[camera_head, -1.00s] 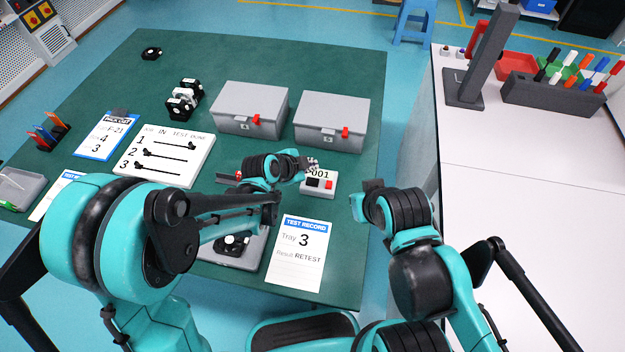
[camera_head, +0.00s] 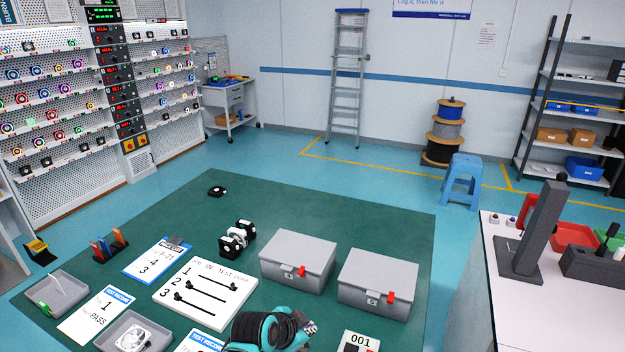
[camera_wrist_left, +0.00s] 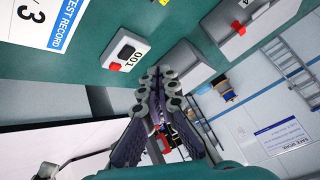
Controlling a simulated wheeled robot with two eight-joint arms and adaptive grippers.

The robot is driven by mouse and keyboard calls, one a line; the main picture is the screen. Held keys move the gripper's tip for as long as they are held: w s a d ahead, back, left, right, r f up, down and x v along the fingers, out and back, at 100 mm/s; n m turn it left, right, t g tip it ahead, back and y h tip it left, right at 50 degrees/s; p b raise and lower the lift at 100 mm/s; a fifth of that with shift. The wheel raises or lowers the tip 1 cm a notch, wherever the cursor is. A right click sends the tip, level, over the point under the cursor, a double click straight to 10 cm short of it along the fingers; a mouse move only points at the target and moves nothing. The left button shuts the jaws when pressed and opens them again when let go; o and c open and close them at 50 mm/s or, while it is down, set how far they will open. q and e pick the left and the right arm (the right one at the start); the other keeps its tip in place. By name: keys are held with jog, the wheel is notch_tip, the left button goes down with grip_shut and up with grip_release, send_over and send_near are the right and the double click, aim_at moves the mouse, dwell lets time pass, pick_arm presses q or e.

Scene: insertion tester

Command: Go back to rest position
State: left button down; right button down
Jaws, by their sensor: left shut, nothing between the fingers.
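My left gripper (camera_head: 308,328) shows at the bottom edge of the head view, above the green table (camera_head: 400,215). It is just left of the white box marked 001 (camera_head: 360,342). In the left wrist view the gripper's fingers (camera_wrist_left: 160,82) are together, with nothing between the tips. The box marked 001 (camera_wrist_left: 125,50) lies to the left of the fingertips there, apart from them. My right gripper does not show in the head view now.
Two grey lidded boxes (camera_head: 297,260) (camera_head: 377,284) with red latches stand behind the gripper. A white board with sliders (camera_head: 205,290) and trays (camera_head: 55,293) lie left. A white bench (camera_head: 510,310) with a dark post (camera_head: 535,230) stands right.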

pick_arm(q)
jog(key=s+a+r+n+y, duration=0.2)
jog(key=s+a+n+y, duration=0.2)
jog(key=s+a+n, duration=0.7)
jog(key=s+a, duration=0.4)
jog(key=a, duration=0.1)
jog(key=shift+a+r+n, duration=0.4)
